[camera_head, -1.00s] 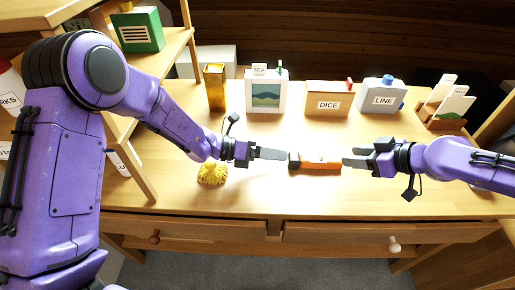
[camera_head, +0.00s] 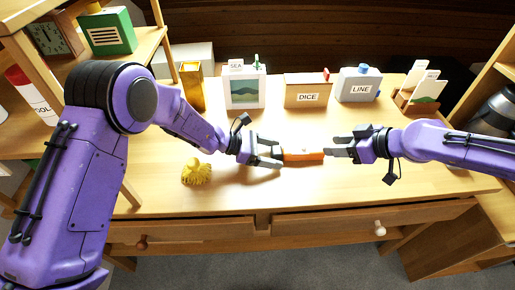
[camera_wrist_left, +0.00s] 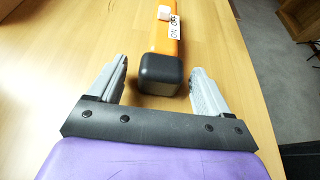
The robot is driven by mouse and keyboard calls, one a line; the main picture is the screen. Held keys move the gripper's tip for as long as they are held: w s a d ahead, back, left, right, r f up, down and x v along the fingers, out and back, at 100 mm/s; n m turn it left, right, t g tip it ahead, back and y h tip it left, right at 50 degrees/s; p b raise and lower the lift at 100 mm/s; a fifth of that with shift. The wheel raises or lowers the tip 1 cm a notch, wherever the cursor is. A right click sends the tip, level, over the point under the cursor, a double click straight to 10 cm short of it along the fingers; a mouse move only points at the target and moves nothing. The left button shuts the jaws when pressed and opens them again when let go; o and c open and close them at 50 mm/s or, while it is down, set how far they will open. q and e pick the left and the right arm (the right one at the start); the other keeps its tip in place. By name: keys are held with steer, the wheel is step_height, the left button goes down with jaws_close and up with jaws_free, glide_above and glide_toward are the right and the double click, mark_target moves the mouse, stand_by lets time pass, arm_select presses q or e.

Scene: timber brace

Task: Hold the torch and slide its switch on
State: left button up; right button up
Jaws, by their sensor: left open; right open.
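The torch (camera_head: 303,155) is an orange bar lying on the desk between my two grippers. In the left wrist view the torch (camera_wrist_left: 166,42) shows a black end cap, a white label and a small pale block, perhaps the switch (camera_wrist_left: 164,12). My left gripper (camera_head: 276,152) is open, its fingers on either side of the black end, with gaps visible in the wrist view (camera_wrist_left: 157,82). My right gripper (camera_head: 334,148) is open at the torch's other end; whether it touches it is unclear.
A yellow tufted object (camera_head: 196,174) lies left of my left gripper. Along the back stand a yellow holder (camera_head: 192,88), a picture box (camera_head: 244,92), a DICE box (camera_head: 307,90), a LINE box (camera_head: 358,85) and a card rack (camera_head: 420,92). The front of the desktop is clear.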

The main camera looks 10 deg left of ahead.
arm_select(q)
steer(key=shift+w+d, duration=0.1)
steer(key=shift+d, duration=0.15)
steer(key=c, duration=1.1)
steer(key=shift+c, duration=0.2)
